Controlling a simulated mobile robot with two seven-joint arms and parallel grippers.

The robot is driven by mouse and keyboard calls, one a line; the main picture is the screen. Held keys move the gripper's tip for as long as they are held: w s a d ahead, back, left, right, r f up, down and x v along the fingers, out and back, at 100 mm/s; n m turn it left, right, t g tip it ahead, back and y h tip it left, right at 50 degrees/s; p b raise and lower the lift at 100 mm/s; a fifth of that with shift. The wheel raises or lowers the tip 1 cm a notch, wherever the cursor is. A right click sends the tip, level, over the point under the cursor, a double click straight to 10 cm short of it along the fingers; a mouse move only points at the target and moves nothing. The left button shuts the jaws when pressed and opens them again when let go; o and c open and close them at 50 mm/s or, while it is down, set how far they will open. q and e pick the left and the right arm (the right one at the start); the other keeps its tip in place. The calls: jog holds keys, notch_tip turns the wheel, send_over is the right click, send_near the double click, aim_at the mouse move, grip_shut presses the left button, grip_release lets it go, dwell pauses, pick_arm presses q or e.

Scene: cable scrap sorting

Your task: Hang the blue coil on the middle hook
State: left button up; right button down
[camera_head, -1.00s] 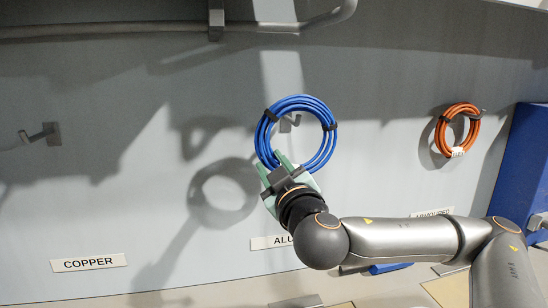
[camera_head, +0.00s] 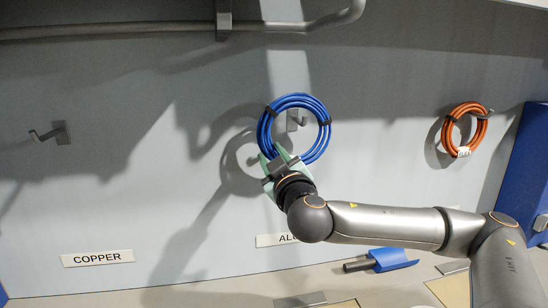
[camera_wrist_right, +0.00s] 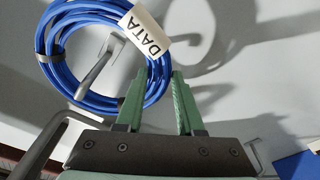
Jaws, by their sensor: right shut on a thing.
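The blue coil (camera_head: 265,132) is a ring of several cable turns with black ties, held upright before the grey wall. It also shows in the right wrist view (camera_wrist_right: 62,78), with a white tag reading DATA (camera_wrist_right: 146,34). My right gripper (camera_head: 277,160) is shut on the coil's lower rim. The middle hook (camera_head: 297,119) shows through the coil's opening, near its upper right in the head view. It also shows inside the ring in the wrist view (camera_wrist_right: 98,67). I cannot tell whether its tip has passed through the ring. My left gripper is out of view.
An orange coil (camera_head: 480,131) hangs on the right hook. The left hook (camera_head: 47,134) is empty. A COPPER label (camera_head: 104,257) and a partly covered label (camera_head: 277,240) sit low on the wall. A blue scoop (camera_head: 392,260) lies below my arm. A pipe (camera_head: 130,31) runs above.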

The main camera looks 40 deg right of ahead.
jog(key=shift+x, duration=1.3)
jog(key=shift+w+d+f+b, duration=0.1)
jog(key=shift+f+b, duration=0.1)
jog(key=shift+f, duration=0.15)
jog(key=shift+w+d+f+b, duration=0.1)
jog(key=shift+w+f+b, duration=0.1)
jog(key=shift+f, duration=0.15)
jog(key=shift+w+d+f+b, duration=0.15)
jog(key=shift+w+f+b, duration=0.05)
jog(key=shift+f+b, duration=0.4)
jog(key=shift+b, duration=0.2)
jog(key=shift+w, duration=0.1)
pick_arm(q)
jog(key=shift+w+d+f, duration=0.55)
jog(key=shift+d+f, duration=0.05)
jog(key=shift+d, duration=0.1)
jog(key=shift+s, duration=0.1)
pick_arm(e)
jog(key=shift+c, duration=2.2)
grip_release()
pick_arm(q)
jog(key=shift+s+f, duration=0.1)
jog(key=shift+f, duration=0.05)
